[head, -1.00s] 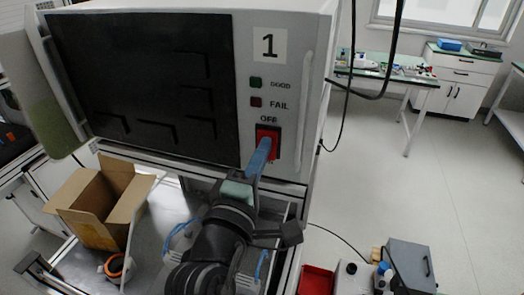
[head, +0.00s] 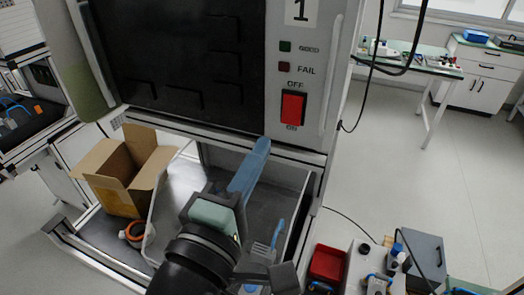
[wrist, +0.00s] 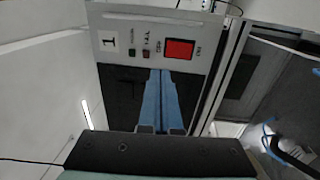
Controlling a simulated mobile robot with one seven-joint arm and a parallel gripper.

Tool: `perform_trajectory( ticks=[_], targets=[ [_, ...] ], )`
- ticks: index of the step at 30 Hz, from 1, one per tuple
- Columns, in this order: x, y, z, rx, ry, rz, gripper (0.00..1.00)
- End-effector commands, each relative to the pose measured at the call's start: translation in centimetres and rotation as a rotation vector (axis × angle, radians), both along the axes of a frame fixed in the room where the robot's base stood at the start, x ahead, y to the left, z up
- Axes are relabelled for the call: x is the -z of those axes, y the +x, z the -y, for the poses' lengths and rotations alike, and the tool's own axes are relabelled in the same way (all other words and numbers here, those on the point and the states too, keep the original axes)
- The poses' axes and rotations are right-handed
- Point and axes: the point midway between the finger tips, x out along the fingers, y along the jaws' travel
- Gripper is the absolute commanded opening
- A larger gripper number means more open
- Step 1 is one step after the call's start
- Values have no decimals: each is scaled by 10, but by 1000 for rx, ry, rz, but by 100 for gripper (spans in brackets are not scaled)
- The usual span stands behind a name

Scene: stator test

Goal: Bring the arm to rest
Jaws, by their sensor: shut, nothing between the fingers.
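My gripper (head: 262,146) has long blue fingers, and they are together with nothing between them. In the head view it points up toward the lower edge of the test machine (head: 180,60), below the red switch (head: 292,107) marked OFF and ON. A gap shows between the fingertips and the switch. In the wrist view the shut fingers (wrist: 161,75) point at the machine's front panel, and the red switch (wrist: 179,49) lies just beyond and right of the tips. My dark arm rises from the bottom of the head view.
An open cardboard box (head: 120,175) and an orange ring (head: 134,233) are at the left on the metal bench. A red bin (head: 327,263) and a grey box (head: 415,258) stand at lower right. A black cable hangs right of the machine.

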Motion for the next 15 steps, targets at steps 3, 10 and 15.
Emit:
perform_trajectory(
  ticks=[3,10,15],
  targets=[
    [0,0,0,0,0,0,0],
    [0,0,0,0,0,0,0],
    [-39,9,4,-75,229,141,0]
  ],
)
